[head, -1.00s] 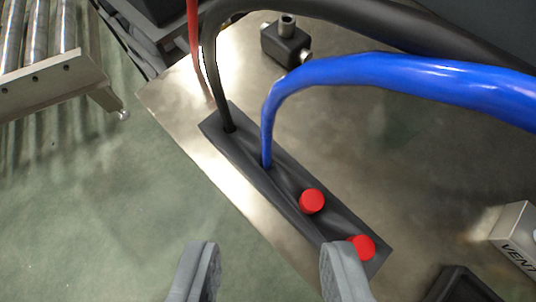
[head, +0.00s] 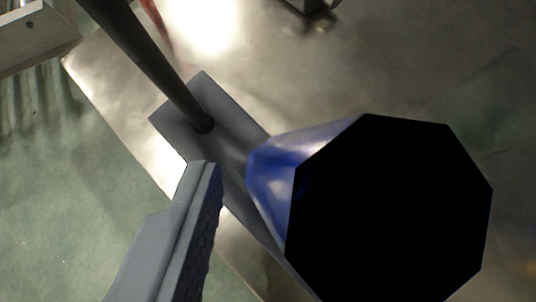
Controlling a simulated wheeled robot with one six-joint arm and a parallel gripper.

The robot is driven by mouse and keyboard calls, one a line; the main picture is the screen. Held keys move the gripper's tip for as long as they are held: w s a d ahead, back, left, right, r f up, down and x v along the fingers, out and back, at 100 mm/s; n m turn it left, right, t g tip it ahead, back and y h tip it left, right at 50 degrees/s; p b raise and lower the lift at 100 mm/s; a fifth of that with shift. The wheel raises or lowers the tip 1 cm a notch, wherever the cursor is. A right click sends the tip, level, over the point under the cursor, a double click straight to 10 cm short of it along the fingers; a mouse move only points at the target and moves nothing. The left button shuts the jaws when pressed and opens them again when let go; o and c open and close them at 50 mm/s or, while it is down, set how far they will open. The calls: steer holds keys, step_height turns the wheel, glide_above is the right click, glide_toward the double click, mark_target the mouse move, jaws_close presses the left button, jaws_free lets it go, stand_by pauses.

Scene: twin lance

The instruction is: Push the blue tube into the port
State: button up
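The blue tube (head: 270,165) is very close to the camera. A strip of its blue side shows, and a large black eight-sided shape fills the right of the picture beside it. The dark port block (head: 178,118) runs diagonally under it, and the place where the blue tube meets the block is hidden. My gripper's left finger (head: 190,225) stands left of the tube, over the block, its inner face bare with a gap to the tube. The right finger is hidden behind the black shape. The gripper looks open.
A black tube (head: 150,55) stands in the upper end of the block. The block lies on a shiny metal plate (head: 130,105). A red cable (head: 155,25) hangs at the top. Part of a metal rack (head: 35,35) shows at upper left. Green floor (head: 70,200) is clear at left.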

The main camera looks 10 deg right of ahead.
mark_target(268, 157)
steer(key=x, duration=0.4)
steer(key=shift+w+f, duration=0.1)
steer(key=shift+f, duration=0.2)
jaws_close()
